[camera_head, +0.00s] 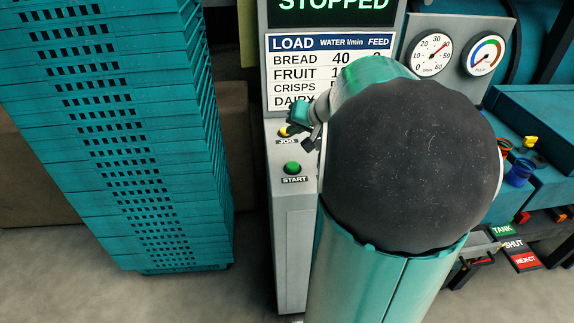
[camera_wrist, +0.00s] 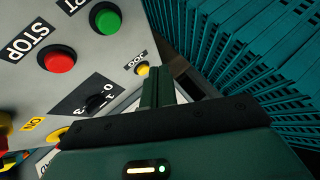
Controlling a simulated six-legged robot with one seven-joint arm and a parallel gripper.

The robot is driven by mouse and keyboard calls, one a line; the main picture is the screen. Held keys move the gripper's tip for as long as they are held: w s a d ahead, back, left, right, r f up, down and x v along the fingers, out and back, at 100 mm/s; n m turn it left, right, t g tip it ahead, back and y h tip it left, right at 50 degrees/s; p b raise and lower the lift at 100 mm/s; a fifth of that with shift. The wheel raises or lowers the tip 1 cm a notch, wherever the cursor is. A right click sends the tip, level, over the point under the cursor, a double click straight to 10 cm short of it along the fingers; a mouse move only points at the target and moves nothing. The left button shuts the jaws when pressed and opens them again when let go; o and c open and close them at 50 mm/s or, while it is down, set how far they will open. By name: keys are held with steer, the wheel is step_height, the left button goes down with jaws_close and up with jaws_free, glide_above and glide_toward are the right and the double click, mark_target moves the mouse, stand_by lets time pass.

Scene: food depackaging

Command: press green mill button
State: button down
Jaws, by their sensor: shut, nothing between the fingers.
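The green button (camera_head: 292,167) sits above a START label on the grey control panel (camera_head: 291,225) in the head view. It also shows in the wrist view (camera_wrist: 105,18) at the top, beside a label ending in "RT". My gripper (camera_head: 310,143) is just above and right of the green button in the head view, partly hidden by my arm. In the wrist view my gripper (camera_wrist: 155,72) is shut and empty, its tips close to the yellow JOG button (camera_wrist: 142,69). The green button is up and left of the tips, apart from them.
A red STOP button (camera_wrist: 59,59), a black rotary switch (camera_wrist: 96,101) and an emergency-stop-like red knob (camera_wrist: 4,124) share the panel. The display (camera_head: 333,8) reads STOPPED. Stacked teal crates (camera_head: 125,150) stand left, with a floor gap between. Gauges (camera_head: 430,54) are right.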

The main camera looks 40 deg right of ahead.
mark_target(295, 167)
steer(key=shift+s+d+f, duration=0.1)
steer(key=shift+f, duration=2.15)
steer(key=shift+d+f, duration=0.1)
steer(key=shift+f, duration=2.1)
steer(key=shift+f, duration=0.4)
steer(key=shift+f, duration=0.5)
steer(key=shift+r, duration=0.95)
